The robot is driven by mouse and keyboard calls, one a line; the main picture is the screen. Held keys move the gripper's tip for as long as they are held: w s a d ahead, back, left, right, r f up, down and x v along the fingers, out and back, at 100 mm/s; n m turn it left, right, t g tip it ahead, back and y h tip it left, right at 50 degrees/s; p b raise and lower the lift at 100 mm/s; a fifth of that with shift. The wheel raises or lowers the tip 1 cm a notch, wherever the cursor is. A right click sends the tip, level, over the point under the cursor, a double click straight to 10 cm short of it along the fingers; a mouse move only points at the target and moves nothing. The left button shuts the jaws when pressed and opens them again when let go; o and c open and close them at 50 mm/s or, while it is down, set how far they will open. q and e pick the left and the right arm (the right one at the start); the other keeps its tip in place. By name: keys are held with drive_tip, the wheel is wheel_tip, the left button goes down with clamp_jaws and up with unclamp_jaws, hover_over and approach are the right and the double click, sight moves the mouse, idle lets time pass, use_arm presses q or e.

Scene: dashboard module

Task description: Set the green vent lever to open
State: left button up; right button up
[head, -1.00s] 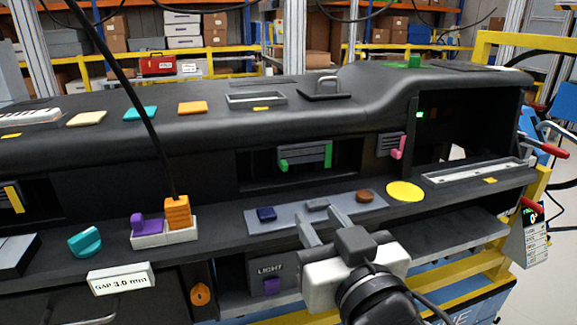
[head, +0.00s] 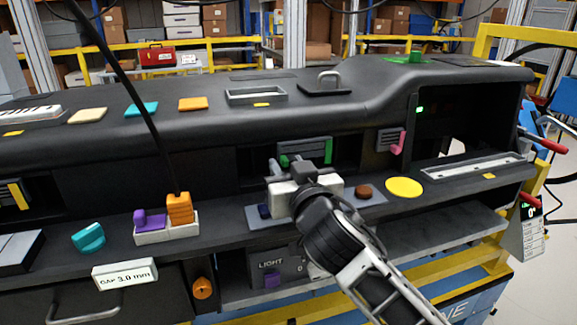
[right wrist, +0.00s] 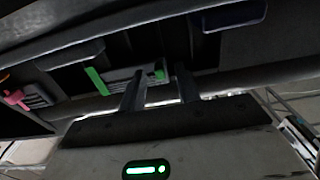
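The middle vent (head: 305,150) is set in the dashboard's front recess and has grey slats. A small green tab (head: 283,160) shows at its lower left and an upright green bar (head: 328,151) at its right end. My right gripper (head: 300,164) is in front of the vent, fingers pointing at it, open and empty. In the right wrist view the small green tab (right wrist: 160,74) appears between the two fingertips (right wrist: 161,69), and the green bar (right wrist: 97,81) lies outside them to the left. I cannot tell whether a finger touches the tab. My left gripper is out of view.
Below the vent, a grey panel (head: 350,207) carries a blue button and a brown knob (head: 365,192). A yellow disc (head: 404,187) lies to its right. A pink-levered vent (head: 391,140) is further right. An orange and purple connector block (head: 168,234) stands left.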

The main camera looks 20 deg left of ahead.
clamp_jaws()
drive_tip(key=shift+w+d+p, duration=0.5)
drive_tip(key=shift+w+d, duration=0.3)
drive_tip(key=shift+d, duration=0.35)
unclamp_jaws()
drive_tip(key=shift+s, duration=0.1)
drive_tip(key=b+v, duration=0.1)
drive_tip(key=v, duration=1.4)
drive_tip(key=shift+s+d, duration=0.3)
